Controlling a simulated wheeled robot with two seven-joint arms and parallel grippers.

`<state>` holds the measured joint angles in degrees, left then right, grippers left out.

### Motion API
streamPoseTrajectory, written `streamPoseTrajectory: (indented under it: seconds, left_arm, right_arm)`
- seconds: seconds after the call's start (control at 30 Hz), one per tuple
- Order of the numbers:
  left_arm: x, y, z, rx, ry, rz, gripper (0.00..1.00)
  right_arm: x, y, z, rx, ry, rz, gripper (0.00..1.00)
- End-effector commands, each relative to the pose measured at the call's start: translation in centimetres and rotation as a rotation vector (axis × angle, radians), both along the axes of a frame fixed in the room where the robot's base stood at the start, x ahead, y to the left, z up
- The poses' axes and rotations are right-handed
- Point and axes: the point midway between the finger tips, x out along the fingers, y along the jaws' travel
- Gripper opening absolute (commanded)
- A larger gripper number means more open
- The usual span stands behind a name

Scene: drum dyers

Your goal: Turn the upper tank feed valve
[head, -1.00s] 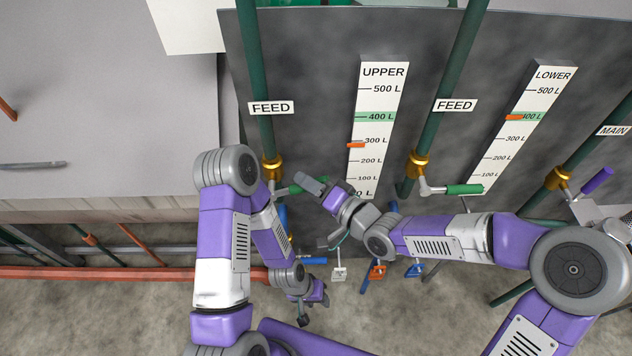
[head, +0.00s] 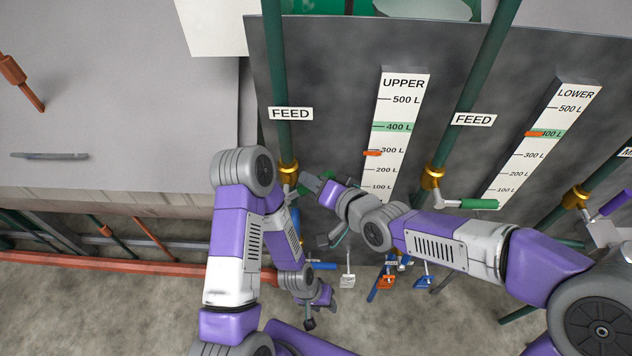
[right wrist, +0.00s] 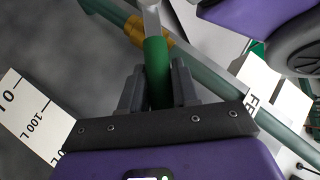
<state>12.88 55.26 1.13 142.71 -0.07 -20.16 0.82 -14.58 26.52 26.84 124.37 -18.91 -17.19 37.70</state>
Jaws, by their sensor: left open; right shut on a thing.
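The upper tank feed valve is a brass fitting (head: 288,172) on the left green pipe marked FEED (head: 291,114), beside the UPPER gauge (head: 404,110). Its green lever handle (right wrist: 156,58) lies between the fingers of my right gripper (right wrist: 157,84) in the right wrist view. In the head view my right gripper (head: 313,183) covers much of the handle. It is shut on the handle. My left gripper (head: 319,304) hangs lower, open and empty, away from the valve. The gauge's orange pointer (head: 372,153) is just under 300 L.
A second feed valve (head: 433,177) with a green handle (head: 479,204) stands to the right, by the LOWER gauge (head: 548,140). Small tagged valves, one with a blue handle (head: 322,266), sit below. A red rail (head: 130,265) runs at the lower left.

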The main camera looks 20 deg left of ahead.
Motion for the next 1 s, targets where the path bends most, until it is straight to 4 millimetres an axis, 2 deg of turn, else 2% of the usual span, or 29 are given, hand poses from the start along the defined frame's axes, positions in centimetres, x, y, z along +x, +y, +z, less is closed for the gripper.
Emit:
streamPoseTrajectory:
  seconds: [0.13, 0.17, 0.27, 0.67, 1.0]
  left_arm:
    - [0.0, 0.0, 0.0, 0.0, 0.0, 0.0, 0.43]
    - [0.0, 0.0, 0.0, 0.0, 0.0, 0.0, 0.43]
    - [0.0, 0.0, 0.0, 0.0, 0.0, 0.0, 0.43]
    - [0.0, 0.0, 0.1, 0.0, 0.0, 0.0, 0.43]
    - [0.0, 0.0, 0.9, 0.0, 0.0, 0.0, 0.43]
  right_arm:
    - [0.0, 0.1, 0.2, 0.004, -0.003, 0.001, 0.0]
    - [0.0, 0.1, 0.2, 0.004, -0.002, 0.0, 0.35]
    - [0.0, 0.1, 0.1, 0.004, -0.002, 0.0, 0.5]
    - [-0.2, -0.5, 0.3, 0.003, 0.0, -0.002, 0.51]
    - [-2.0, -4.2, 2.1, 0.003, -0.002, -0.004, 0.51]
